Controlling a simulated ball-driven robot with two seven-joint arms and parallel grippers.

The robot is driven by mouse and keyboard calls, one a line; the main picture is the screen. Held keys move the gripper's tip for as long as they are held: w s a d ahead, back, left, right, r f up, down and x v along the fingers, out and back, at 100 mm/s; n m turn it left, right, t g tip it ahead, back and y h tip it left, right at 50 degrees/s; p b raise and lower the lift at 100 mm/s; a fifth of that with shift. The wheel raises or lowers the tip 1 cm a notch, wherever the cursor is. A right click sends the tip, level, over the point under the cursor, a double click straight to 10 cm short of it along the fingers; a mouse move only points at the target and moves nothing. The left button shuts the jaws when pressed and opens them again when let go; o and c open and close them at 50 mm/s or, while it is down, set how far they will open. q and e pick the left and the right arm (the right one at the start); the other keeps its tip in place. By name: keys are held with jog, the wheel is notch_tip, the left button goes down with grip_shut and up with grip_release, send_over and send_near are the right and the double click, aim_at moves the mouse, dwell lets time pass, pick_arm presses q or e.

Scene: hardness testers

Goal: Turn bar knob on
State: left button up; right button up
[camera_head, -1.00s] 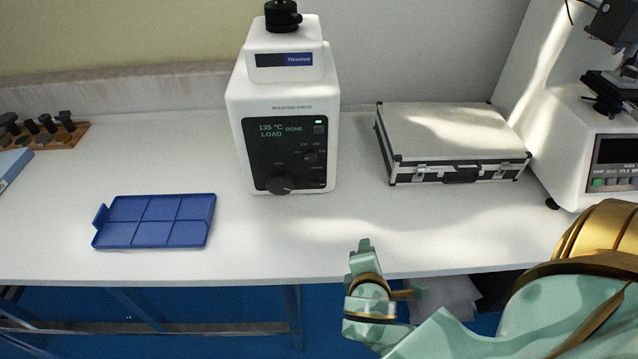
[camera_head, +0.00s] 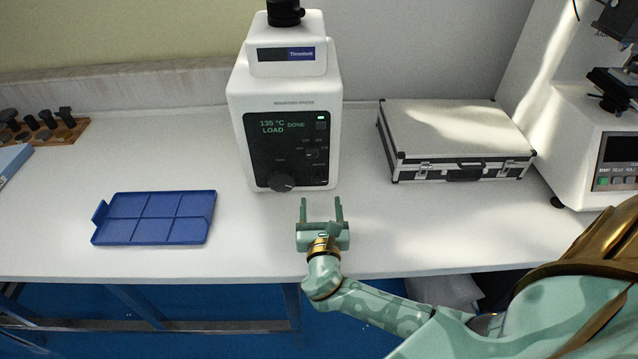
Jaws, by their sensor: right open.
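The white mounting press (camera_head: 285,85) stands at the back of the table. Its black front panel (camera_head: 262,150) shows "135 °C", "LOAD" and "DONE" in green. A small dark selector (camera_head: 312,153) with tiny labels around it sits right of the panel's middle; it looks like the bar knob, but its angle is too small to read. A larger round dark knob (camera_head: 281,182) sits at the panel's lower edge. My right gripper (camera_head: 321,204) is open and empty, fingers pointing at the press, in front of its lower right and apart from it. My left gripper is out of view.
A blue compartment tray (camera_head: 160,217) lies at the left. A silver case (camera_head: 455,140) stands right of the press, with a white tester (camera_head: 590,140) beyond it. A wooden rack (camera_head: 68,133) is at the far left.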

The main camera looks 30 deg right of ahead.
aim_at(319, 180)
jog(key=b+x, duration=0.1)
jog(key=x, duration=0.7)
jog(key=shift+d, duration=0.1)
jog(key=c, duration=1)
